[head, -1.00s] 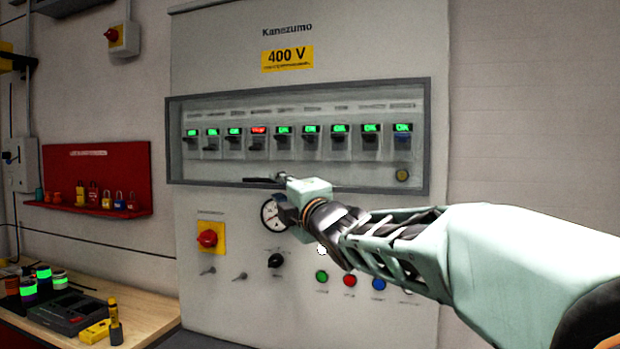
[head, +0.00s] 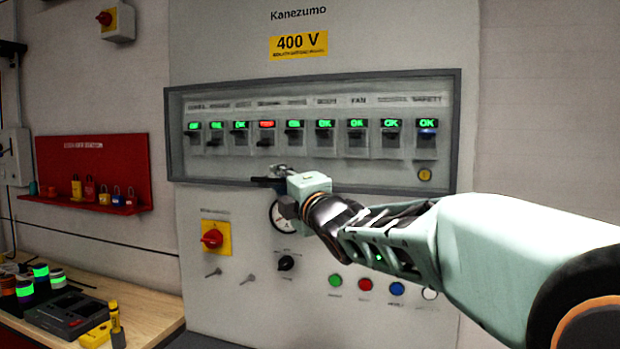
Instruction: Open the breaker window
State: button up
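The breaker window (head: 350,183) is a wide, grey-framed pane on the front of the cabinet. Behind it is a row of breakers, most with green OK labels and one with a red label (head: 266,124). The frame looks closed against the cabinet. A dark handle (head: 262,183) shows at its lower edge, left of centre. My gripper (head: 280,172) is at this handle, reaching in from the right. Its fingertips touch or nearly touch the handle. They are small and overlap it, so I cannot tell whether they are shut on it. My gripper's body hides part of the lower frame.
Below the window are a partly hidden gauge (head: 279,215), a red rotary switch on a yellow plate (head: 212,239), a black knob (head: 286,263) and coloured buttons (head: 365,285). A red lock station (head: 93,170) hangs at left above a wooden bench (head: 150,312).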

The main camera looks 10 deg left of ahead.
grip_shut()
jog(key=shift+s+r, duration=0.1)
dwell(0.5)
